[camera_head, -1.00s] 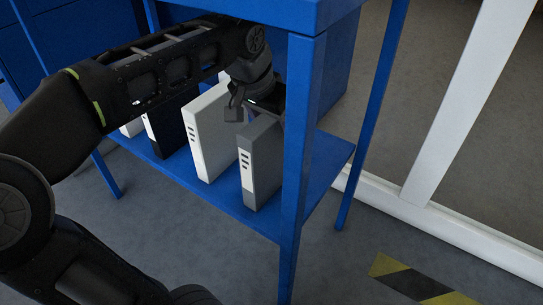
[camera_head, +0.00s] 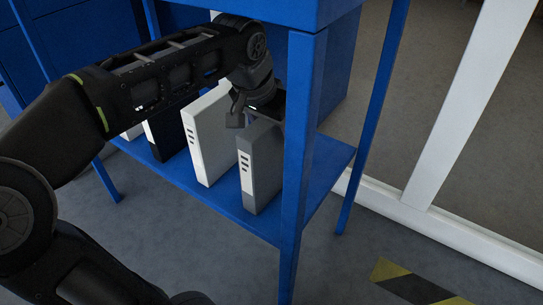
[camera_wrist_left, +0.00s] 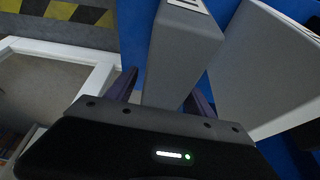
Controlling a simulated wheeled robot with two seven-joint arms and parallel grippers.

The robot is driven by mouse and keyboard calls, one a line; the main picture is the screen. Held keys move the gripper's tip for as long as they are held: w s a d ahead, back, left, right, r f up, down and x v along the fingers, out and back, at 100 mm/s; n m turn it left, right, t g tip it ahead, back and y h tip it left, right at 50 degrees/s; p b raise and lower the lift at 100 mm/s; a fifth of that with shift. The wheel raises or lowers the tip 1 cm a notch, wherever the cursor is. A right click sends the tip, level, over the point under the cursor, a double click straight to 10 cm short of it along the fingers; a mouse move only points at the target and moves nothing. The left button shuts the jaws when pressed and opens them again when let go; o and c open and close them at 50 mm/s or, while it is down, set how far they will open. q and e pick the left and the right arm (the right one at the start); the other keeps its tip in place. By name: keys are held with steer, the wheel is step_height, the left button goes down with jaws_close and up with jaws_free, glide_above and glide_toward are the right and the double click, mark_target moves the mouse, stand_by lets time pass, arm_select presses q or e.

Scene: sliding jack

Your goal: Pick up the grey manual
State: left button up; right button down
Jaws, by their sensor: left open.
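The grey manual (camera_head: 262,166) stands upright on the blue shelf, at the right end of a row, close to the front blue post. My left gripper (camera_head: 257,118) is open at the top of the grey manual. In the left wrist view the grey manual (camera_wrist_left: 181,52) lies between the two open fingers of my left gripper (camera_wrist_left: 160,90), one on each side. I cannot tell whether the fingers touch it. My right gripper is not in view.
A white manual (camera_head: 208,135) stands just left of the grey one, with a dark manual (camera_head: 166,137) beyond it. The blue shelf (camera_head: 325,160) has free room at its right end. The blue post (camera_head: 303,150) and tabletop edge (camera_head: 300,14) bound the space.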

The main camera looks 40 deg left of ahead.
arm_select(q)
steer(key=shift+f, duration=0.2)
steer(key=shift+c, duration=0.2)
jaws_close()
stand_by(0.7)
stand_by(0.8)
